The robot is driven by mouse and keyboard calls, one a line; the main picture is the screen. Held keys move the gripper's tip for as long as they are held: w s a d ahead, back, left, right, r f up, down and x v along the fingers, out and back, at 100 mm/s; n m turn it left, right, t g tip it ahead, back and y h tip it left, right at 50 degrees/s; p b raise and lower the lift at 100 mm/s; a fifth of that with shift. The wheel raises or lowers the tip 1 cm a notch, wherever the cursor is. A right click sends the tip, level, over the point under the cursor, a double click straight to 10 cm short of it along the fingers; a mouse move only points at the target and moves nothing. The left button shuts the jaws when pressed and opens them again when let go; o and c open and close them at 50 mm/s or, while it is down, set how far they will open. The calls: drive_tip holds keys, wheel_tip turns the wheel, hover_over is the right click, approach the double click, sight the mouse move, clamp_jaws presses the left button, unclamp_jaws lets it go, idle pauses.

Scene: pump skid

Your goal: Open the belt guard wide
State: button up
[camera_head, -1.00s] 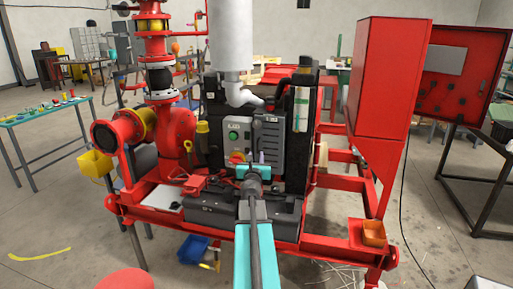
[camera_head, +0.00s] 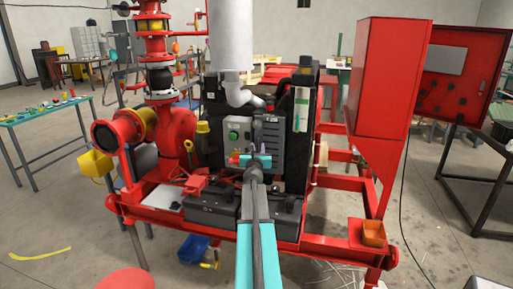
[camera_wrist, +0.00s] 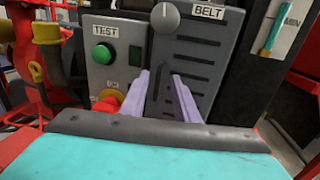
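The belt guard (camera_head: 272,133) is a grey slotted panel on the front of the black engine block, and it looks shut. In the wrist view the guard (camera_wrist: 205,60) carries a "BELT" label and a round grey knob (camera_wrist: 165,17) at its upper left. My gripper (camera_head: 252,153) is in front of the guard's lower part. The fingers point at the guard below the knob. I cannot tell whether they touch the panel.
Left of the guard is a grey "TEST" box with a green button (camera_wrist: 103,54) and a red button on yellow (camera_wrist: 106,102), close to the left finger. A yellow-handled part (camera_wrist: 48,35) stands further left. A black battery-like box (camera_head: 213,207) sits below.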

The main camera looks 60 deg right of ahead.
drive_tip(key=shift+x, duration=1.2)
